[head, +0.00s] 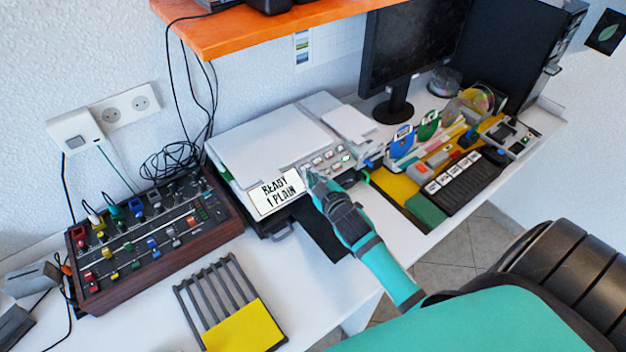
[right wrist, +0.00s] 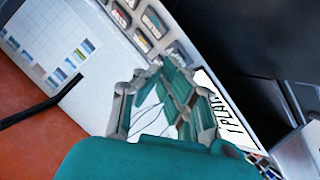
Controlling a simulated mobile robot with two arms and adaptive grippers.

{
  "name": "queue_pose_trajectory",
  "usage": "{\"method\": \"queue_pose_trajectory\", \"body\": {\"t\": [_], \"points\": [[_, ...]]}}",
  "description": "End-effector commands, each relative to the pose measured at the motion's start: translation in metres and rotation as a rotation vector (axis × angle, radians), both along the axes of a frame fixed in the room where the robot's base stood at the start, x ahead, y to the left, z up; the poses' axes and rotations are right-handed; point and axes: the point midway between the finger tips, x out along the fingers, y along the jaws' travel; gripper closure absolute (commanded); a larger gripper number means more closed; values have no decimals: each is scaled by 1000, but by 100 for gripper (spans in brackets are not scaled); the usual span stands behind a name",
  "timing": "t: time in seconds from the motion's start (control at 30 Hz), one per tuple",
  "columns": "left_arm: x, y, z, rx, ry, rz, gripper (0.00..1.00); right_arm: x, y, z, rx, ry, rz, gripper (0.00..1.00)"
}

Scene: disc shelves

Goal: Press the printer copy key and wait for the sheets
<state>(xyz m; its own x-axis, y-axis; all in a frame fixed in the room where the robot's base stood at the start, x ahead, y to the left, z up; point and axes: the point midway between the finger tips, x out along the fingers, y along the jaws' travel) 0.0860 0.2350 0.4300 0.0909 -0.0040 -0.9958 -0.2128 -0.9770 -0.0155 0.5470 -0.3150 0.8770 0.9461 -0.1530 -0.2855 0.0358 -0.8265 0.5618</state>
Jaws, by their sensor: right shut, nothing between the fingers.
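The white printer (head: 262,135) stands on the desk against the wall. Its sign (head: 275,192) reads "READY 1 PLAIN", and part of it shows in the right wrist view (right wrist: 231,120). A panel of several keys (head: 325,160) lies along its front right, with a green-lit one at the right end; keys also show in the right wrist view (right wrist: 135,22). My right gripper (head: 312,176) is shut and empty, its tips close to the panel's front edge by the sign. I cannot tell whether it touches a key. My left gripper is not in view.
A mixer (head: 150,235) with coloured knobs stands left of the printer. A slotted rack with a yellow sheet (head: 245,328) lies in front. A monitor (head: 415,45), discs and small boxes stand right. An orange shelf (head: 230,30) hangs above.

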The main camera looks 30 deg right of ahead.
Motion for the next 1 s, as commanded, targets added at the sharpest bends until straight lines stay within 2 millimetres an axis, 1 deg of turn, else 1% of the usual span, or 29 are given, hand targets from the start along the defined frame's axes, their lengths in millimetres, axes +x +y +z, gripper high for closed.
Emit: {"method": "queue_pose_trajectory", "body": {"t": [0.33,1.0], "points": [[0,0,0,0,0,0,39,0,0,0,0,-1,0,100],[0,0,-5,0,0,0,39,4,0,-7,0,-1,0,100]]}}
